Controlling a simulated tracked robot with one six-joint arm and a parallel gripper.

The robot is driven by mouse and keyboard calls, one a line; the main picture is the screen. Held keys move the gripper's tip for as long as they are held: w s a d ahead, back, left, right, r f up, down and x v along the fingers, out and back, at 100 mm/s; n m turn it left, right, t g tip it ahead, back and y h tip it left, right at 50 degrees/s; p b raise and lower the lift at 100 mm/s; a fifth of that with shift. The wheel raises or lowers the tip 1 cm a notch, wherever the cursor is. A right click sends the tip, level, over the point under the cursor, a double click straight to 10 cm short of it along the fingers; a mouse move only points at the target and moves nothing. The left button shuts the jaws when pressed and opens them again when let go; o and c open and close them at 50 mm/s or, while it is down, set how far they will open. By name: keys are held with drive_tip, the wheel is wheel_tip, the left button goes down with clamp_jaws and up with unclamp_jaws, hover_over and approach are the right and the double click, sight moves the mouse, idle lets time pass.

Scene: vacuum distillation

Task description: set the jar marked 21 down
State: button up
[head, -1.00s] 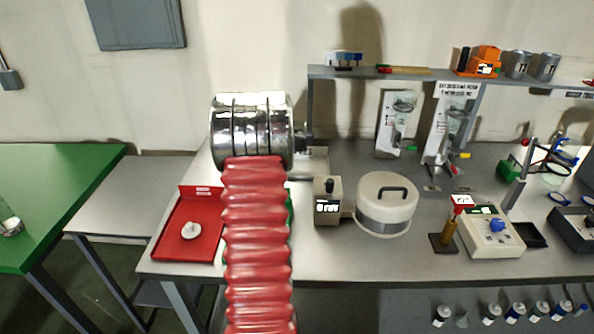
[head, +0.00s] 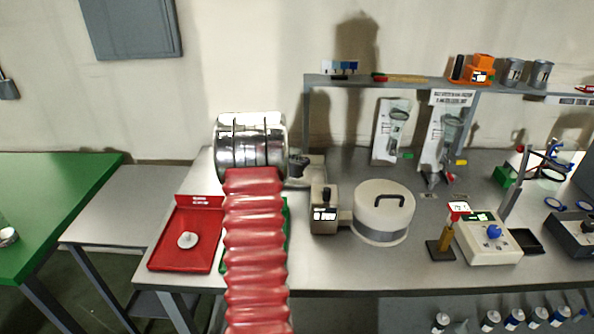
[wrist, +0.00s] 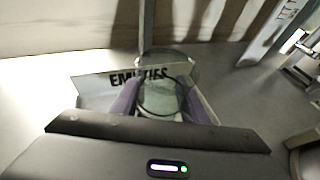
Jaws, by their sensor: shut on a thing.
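In the wrist view a clear glass jar (wrist: 158,97) stands between the two purplish fingers of my gripper (wrist: 160,104), which is shut on it. No number can be read on the jar. Behind and around it is a pale tray (wrist: 92,92) with a back plate lettered EMPTIES. I cannot tell whether the jar's base touches the tray. In the head view my gripper (head: 299,166) shows as a small dark shape over the pale tray (head: 318,166), right of my chrome wrist; the jar cannot be made out there.
A grey boxy device (head: 324,212) and a round white lidded vessel (head: 383,212) stand right of my arm. A red tray (head: 165,250) with a pale disc lies left. A shelf (head: 430,82) runs above the bench's back. A post (wrist: 147,25) rises behind the jar.

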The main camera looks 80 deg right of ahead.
drive_tip(key=shift+f, duration=1.65)
drive_tip(key=shift+f, duration=0.1)
drive_tip(key=o, duration=1.2)
drive_tip(key=shift+w+a+r, duration=0.1)
drive_tip(key=shift+a+r, duration=0.25)
drive_tip(key=shift+a, duration=0.1)
drive_tip(key=v, duration=1.1)
